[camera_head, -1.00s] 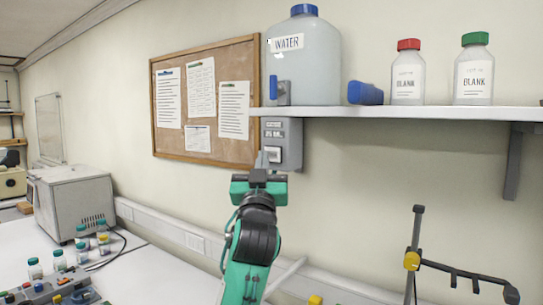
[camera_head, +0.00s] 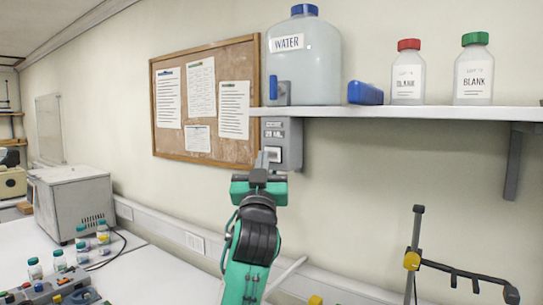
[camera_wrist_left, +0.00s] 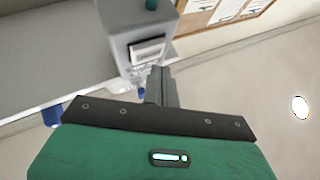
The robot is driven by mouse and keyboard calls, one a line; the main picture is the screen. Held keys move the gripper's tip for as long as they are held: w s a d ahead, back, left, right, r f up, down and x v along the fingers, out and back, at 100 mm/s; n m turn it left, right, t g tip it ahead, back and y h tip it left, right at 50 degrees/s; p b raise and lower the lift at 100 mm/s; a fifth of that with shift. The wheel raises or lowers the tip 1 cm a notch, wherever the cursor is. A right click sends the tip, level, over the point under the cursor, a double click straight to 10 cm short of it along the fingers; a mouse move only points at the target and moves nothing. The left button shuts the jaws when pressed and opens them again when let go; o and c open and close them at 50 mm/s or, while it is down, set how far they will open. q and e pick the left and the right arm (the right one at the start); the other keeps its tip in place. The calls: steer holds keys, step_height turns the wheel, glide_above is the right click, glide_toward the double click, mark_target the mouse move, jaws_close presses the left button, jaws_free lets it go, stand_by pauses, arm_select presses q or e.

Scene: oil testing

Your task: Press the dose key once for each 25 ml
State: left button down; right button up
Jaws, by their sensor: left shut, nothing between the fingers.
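The grey dispenser box (camera_head: 291,146) is fixed to the wall under the shelf, below the large water bottle (camera_head: 318,60). Its front carries small labels (camera_head: 273,128) that are too small to read surely, and a pale key (camera_head: 274,154) below them. My left gripper (camera_head: 262,160) is shut and empty, with its fingertips pointing up at the key area. The tips overlap the box's lower front; I cannot tell whether they touch the key. In the left wrist view the shut fingers (camera_wrist_left: 160,86) stand before a grey box (camera_wrist_left: 146,40) with a white label. My right gripper is out of view.
The shelf (camera_head: 400,112) holds a blue object (camera_head: 365,93), a red-capped bottle (camera_head: 407,72) and a green-capped bottle (camera_head: 474,70). A corkboard (camera_head: 232,62) hangs left. A grey oven-like box (camera_head: 75,200) and several small bottles stand lower left. A black stand (camera_head: 415,240) is at right.

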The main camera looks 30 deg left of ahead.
arm_select(q)
steer(key=shift+w, duration=0.15)
steer(key=shift+w, duration=0.3)
steer(key=shift+w, duration=0.5)
stand_by(0.6)
stand_by(0.4)
steer(key=shift+s, duration=0.95)
steer(key=shift+s, duration=0.1)
steer(key=shift+s+a+p, duration=0.2)
steer(key=shift+s+p, duration=0.25)
steer(key=shift+s, duration=1.9)
